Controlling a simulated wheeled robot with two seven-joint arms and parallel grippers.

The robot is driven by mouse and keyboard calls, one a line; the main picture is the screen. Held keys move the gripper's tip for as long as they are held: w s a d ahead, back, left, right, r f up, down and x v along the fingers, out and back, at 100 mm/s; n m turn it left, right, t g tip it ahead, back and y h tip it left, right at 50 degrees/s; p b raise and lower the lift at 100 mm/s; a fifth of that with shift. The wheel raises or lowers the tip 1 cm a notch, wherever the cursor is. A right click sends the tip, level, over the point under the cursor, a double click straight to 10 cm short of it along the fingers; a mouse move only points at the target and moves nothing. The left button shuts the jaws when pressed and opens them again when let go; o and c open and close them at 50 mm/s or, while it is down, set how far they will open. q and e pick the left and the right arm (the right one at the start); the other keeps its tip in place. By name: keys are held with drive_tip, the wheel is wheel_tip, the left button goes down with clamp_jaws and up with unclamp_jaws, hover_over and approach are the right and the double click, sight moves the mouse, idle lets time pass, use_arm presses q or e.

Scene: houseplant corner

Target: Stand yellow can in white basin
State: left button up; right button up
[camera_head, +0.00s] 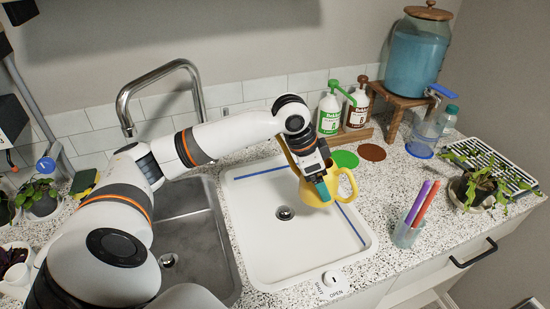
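The yellow can (345,183) has a loop handle on its right and appears roughly upright over the right back part of the white basin (262,262). My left gripper (322,188) reaches down over it, with a teal fingertip in front of its body. My gripper and wrist hide much of the can. The gap between the fingers is hidden, so I cannot tell whether they are closed on it. I also cannot tell whether the can's base touches the basin floor. My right gripper is out of view.
The basin has a drain (284,213) and blue lines inside. A steel sink (195,235) with a tap (160,75) lies to the left. Two pump bottles (328,112), round green (344,158) and brown discs, and a cup of markers (407,233) stand around the basin's right side.

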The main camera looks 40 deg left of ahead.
use_arm(q)
drive_tip(key=w+a+f+m+g+h+b, duration=0.1)
drive_tip(key=a+f+m+g+b, duration=0.15)
drive_tip(key=a+m+b, duration=0.4)
drive_tip(key=w+a+f+m+g+b, duration=0.1)
drive_tip(key=a+f+m+g+b, duration=0.15)
drive_tip(key=a+m, duration=0.65)
drive_tip(key=f, duration=0.6)
drive_tip(key=f+b, duration=0.1)
drive_tip(key=f, duration=0.2)
drive_tip(key=shift+s+d+f, duration=0.15)
drive_tip(key=shift+s, duration=0.1)
drive_tip(key=o, duration=0.9)
drive_tip(key=p+v, duration=0.2)
drive_tip(key=v, duration=1)
drive_tip(key=shift+w, duration=0.25)
